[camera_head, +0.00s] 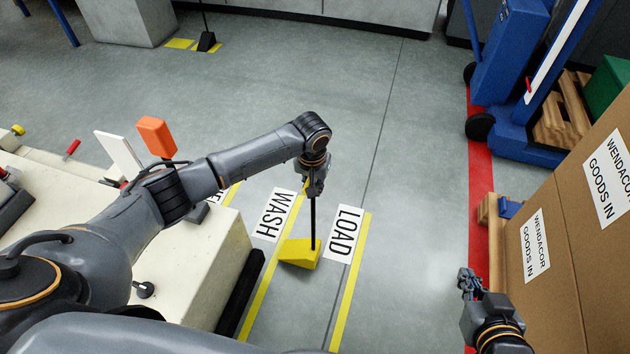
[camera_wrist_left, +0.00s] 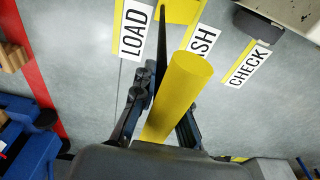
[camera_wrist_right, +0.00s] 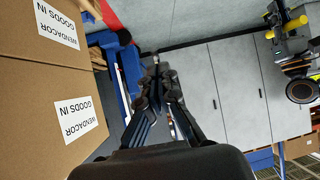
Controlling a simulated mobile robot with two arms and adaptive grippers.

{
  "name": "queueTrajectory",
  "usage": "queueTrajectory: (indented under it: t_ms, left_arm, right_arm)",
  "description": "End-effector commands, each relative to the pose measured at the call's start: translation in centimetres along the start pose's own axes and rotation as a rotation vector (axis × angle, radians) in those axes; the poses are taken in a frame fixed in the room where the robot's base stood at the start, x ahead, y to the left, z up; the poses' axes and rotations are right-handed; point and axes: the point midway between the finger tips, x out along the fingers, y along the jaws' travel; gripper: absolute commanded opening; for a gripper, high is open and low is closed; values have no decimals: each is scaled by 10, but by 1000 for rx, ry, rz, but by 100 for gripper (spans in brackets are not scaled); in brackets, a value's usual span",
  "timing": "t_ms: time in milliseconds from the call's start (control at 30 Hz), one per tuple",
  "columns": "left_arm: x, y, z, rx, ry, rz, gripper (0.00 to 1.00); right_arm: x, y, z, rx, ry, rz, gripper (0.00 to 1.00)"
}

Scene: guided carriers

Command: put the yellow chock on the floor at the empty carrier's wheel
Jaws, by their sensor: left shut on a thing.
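The yellow chock (camera_head: 300,253) hangs at the lower end of a black rod, between the WASH and LOAD signs. I cannot tell whether it touches the floor. My left gripper (camera_head: 315,182) is shut on the chock's thick yellow handle (camera_wrist_left: 185,85), above the chock; the chock's edge (camera_wrist_left: 178,10) shows at the top of the left wrist view. A cream carrier body (camera_head: 190,270) with a black lower edge stands left of the chock, partly hidden by my left arm. My right gripper (camera_head: 468,283) is empty, its fingers together in the right wrist view (camera_wrist_right: 158,82).
Cardboard boxes (camera_head: 570,240) on a pallet stand at the right, close to my right gripper. A blue pallet truck (camera_head: 510,80) stands behind. The middle floor is clear.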

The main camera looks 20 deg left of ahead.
Motion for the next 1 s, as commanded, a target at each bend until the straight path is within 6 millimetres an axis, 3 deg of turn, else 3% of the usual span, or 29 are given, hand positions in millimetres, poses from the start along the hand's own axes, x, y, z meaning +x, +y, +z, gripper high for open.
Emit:
queueTrajectory:
  t_ms: [567, 1000]
  left_arm:
    - [-4, 0, -4, -1, 9, 1, 0]
    - [-4, 0, -4, -1, 10, 2, 0]
  right_arm:
    - [-2, 1, 5, 1, -33, 2, 0]
    - [-12, 5, 37, 3, -196, 11, 0]
